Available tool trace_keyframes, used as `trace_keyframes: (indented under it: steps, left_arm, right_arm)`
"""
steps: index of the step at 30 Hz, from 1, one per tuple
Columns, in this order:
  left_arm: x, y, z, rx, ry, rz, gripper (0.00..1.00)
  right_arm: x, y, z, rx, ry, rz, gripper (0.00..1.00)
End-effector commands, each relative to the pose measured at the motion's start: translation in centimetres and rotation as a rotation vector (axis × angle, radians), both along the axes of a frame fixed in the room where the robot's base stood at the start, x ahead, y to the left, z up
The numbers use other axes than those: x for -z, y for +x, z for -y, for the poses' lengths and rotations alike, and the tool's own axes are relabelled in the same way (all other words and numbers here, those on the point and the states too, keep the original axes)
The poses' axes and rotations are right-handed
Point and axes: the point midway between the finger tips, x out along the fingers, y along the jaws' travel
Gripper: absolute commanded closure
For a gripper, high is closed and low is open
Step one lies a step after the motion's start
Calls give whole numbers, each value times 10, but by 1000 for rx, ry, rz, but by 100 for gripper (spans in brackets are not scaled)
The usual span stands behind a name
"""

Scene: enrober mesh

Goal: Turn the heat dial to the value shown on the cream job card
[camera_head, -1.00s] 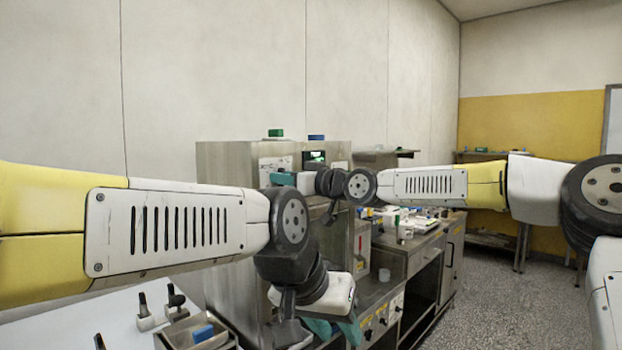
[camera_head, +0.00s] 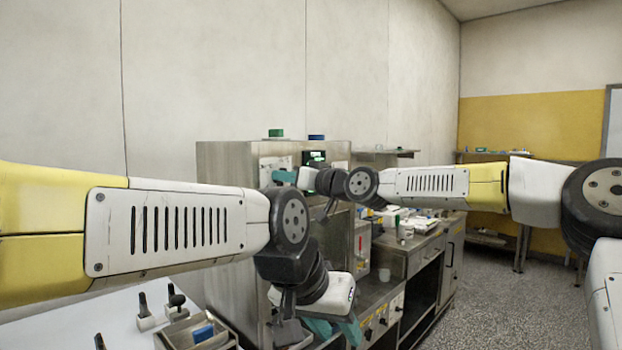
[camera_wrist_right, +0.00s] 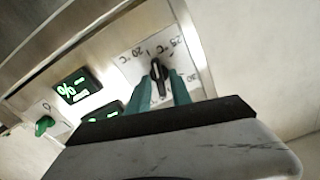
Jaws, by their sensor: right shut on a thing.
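The heat dial (camera_wrist_right: 157,76) is a black knob on a pale scale plate marked 20 °C, 25 °C and 30, in the right wrist view. Its pointer stands between the 20 and 25 marks, near a tick. My right gripper (camera_wrist_right: 160,88) has its teal fingers on both sides of the knob, shut on it. In the head view this gripper (camera_head: 285,177) is at the front of the steel machine (camera_head: 230,170). I cannot make out the cream job card.
Green-lit displays (camera_wrist_right: 75,88) and a green knob (camera_wrist_right: 44,125) sit beside the dial. A steel bench (camera_head: 425,250) with small items runs right of the machine. A tray with a blue block (camera_head: 202,333) stands at lower left. Open floor (camera_head: 500,300) lies right.

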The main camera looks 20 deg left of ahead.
Motion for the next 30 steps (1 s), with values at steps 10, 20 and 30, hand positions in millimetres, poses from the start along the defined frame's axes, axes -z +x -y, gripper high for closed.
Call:
trace_keyframes:
  steps: [10, 20, 30]
  left_arm:
    - [0, 0, 0, 0, 0, 0, 64]
    - [0, 0, 0, 0, 0, 0, 64]
    - [0, 0, 0, 0, 0, 0, 64]
  right_arm:
    - [1, 2, 1, 1, 126, -305, 100]
    - [2, 3, 1, 0, 231, -557, 100]
    - [3, 4, 2, 1, 292, -705, 100]
